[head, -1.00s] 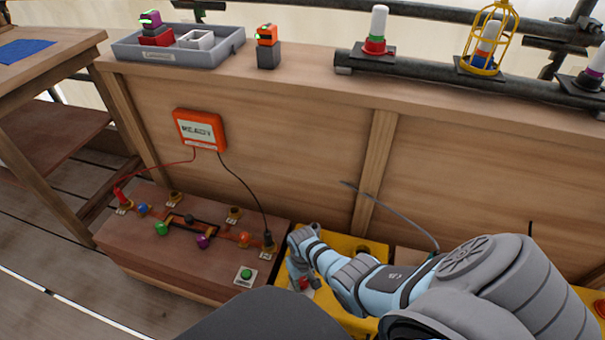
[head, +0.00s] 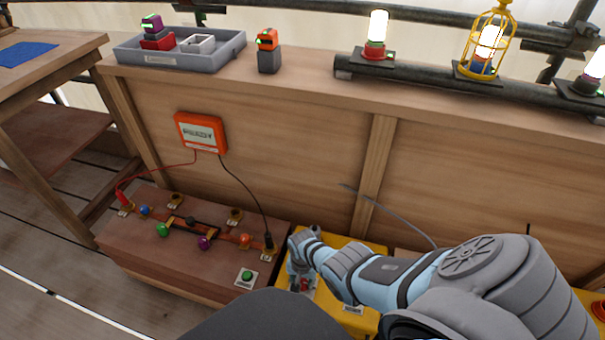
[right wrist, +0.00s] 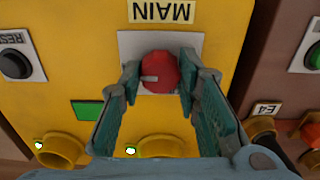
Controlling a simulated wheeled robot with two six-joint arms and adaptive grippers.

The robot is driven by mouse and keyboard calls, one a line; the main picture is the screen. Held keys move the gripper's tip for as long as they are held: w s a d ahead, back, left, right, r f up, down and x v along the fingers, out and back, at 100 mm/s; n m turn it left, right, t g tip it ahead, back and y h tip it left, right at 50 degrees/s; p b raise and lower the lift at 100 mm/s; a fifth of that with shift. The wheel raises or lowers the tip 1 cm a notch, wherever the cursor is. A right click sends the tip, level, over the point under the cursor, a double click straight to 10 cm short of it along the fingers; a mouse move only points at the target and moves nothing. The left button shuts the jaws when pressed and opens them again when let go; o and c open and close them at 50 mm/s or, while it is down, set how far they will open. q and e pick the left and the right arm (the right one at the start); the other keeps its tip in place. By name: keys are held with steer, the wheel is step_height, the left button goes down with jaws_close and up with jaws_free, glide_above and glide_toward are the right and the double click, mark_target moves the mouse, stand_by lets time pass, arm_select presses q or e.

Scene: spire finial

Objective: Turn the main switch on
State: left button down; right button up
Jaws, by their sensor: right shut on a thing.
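The main switch is a round red knob (right wrist: 158,73) on a pale plate, under an upside-down MAIN label, on the yellow box (right wrist: 60,60). A light pointer mark on the knob points left in the right wrist view. My right gripper (right wrist: 158,82) has its two fingers on either side of the knob, shut on it. In the head view my right gripper (head: 302,270) is at the yellow box (head: 352,243), and a bit of red shows by its fingers. A green patch (right wrist: 88,110) is on the box face. My left gripper is not in view.
Glowing lamps stand on the pipe: one plain lamp (head: 377,35), one caged lamp (head: 484,55), and one at the right edge (head: 592,80). A wooden block with terminals (head: 185,255) and an orange meter (head: 201,133) are to the left. A grey cable (head: 392,215) hangs near my arm.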

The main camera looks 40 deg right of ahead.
mark_target(303, 283)
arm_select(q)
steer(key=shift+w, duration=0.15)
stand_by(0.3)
arm_select(e)
steer(key=o, duration=1.1)
steer(key=shift+c, duration=0.2)
steer(key=shift+o, duration=0.5)
steer(key=shift+r, duration=0.1)
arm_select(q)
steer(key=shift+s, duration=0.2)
arm_select(e)
step_height(303, 283, up, 12)
